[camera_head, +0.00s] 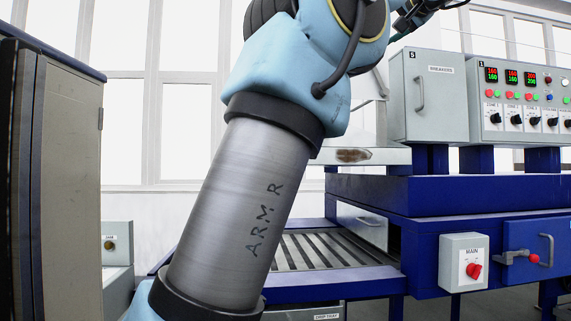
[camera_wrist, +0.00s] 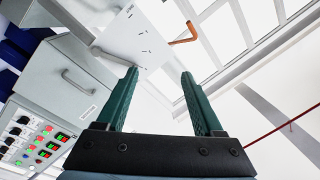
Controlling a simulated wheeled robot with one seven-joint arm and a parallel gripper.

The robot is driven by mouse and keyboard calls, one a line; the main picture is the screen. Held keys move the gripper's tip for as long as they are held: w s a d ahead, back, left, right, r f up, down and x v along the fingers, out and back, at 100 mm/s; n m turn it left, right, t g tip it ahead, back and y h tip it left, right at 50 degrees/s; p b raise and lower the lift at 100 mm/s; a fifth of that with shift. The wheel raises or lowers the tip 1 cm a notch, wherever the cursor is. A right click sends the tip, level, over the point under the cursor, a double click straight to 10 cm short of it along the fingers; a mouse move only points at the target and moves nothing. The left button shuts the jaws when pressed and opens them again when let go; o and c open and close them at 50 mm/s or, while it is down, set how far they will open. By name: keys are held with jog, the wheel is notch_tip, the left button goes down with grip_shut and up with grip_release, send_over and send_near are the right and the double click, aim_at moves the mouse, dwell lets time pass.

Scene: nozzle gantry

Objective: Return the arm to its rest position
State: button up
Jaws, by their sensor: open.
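My gripper (camera_wrist: 160,88) shows in the wrist view with two green fingers spread apart. It is open, and nothing is between the fingers. Beyond it are a white panel with small slots (camera_wrist: 137,38) and bright windows. In the head view my arm, marked "ARM R", rises from the bottom through the middle of the picture and bends to the upper right. The fingertips are not clear in the head view.
A grey breaker box (camera_head: 428,95) and a control panel (camera_head: 516,100) stand on a blue machine (camera_head: 480,195) at right. A MAIN switch box (camera_head: 463,262) is on its front. A slatted conveyor (camera_head: 310,250) lies behind my arm. A tall cabinet (camera_head: 70,190) stands close at left.

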jog(key=w+a+f+m+g+h, duration=0.15)
jog(key=w+f, duration=0.25)
jog(key=f, duration=0.5)
jog(key=w+a+f+m+g, duration=0.1)
jog(key=w+a+f+g, duration=0.2)
jog(key=f, duration=0.6)
jog(key=w+a+f+m+g, duration=0.15)
jog(key=w+f, duration=0.25)
jog(key=f, duration=0.4)
jog(key=a+f+n+g, duration=0.1)
jog(key=a+f+g, duration=0.35)
jog(key=f, duration=0.85)
jog(key=s+a+f+n+g+h, duration=0.1)
jog(key=s+a+f+n+g, duration=0.1)
jog(key=s+a+f, duration=0.4)
jog(key=s+a+f+n+g+h, duration=0.1)
jog(key=s+a+f+n+g, duration=0.1)
jog(key=s+a+f, duration=0.5)
jog(key=s+a+f+n+g+h, duration=0.1)
jog(key=s+a+f+n, duration=0.3)
jog(key=s+f, duration=0.7)
notch_tip(320, 180, down, 6)
jog(key=a+g, duration=0.1)
jog(key=a, duration=0.1)
jog(key=shift+a, duration=0.3)
jog(key=shift+s+f, duration=0.25)
jog(key=shift+s, duration=0.1)
jog(key=shift+c, duration=0.3)
